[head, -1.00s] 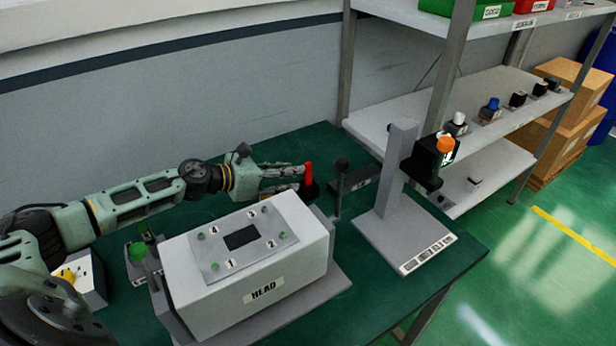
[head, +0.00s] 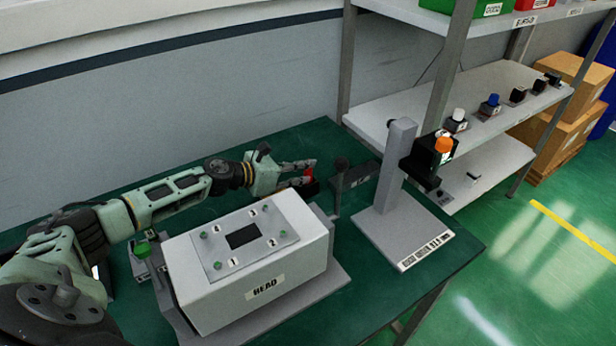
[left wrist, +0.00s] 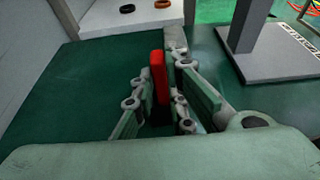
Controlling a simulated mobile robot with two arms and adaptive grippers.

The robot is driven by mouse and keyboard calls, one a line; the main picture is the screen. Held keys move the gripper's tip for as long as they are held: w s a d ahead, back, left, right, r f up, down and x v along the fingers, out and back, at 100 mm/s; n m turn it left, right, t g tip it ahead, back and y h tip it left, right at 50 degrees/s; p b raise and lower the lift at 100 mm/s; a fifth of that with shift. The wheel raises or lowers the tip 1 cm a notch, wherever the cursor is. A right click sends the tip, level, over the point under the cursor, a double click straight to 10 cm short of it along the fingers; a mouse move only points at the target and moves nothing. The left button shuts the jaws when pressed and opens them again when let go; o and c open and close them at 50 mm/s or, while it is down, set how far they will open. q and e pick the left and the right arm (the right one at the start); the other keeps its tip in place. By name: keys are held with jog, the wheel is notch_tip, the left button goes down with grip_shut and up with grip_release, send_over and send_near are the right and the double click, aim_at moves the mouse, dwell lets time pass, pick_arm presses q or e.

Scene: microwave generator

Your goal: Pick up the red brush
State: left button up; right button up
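The red brush (head: 310,172) stands at the back of the green table, behind the white HEAD box. In the head view it is partly covered by my left gripper (head: 309,174). In the left wrist view the red brush (left wrist: 159,78) shows upright between the two fingers of my left gripper (left wrist: 160,85), close to the right-hand finger. The fingers are apart, one on each side of it. I cannot tell whether either finger touches it. My right gripper is not in view.
The white HEAD box (head: 250,275) with numbered green knobs stands just in front of the left arm. A dark lever (head: 339,185) is right of the gripper. A grey stand (head: 397,170) with an orange-topped black part is further right. Shelves (head: 450,95) stand behind.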

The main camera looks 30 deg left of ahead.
pick_arm(q)
grip_shut()
jog(key=shift+r, duration=0.1)
jog(key=shift+r, duration=0.3)
notch_tip(320, 180, up, 9)
jog(key=shift+r+p, duration=0.15)
jog(key=shift+p, duration=0.3)
jog(key=shift+s, duration=0.1)
dwell(0.6)
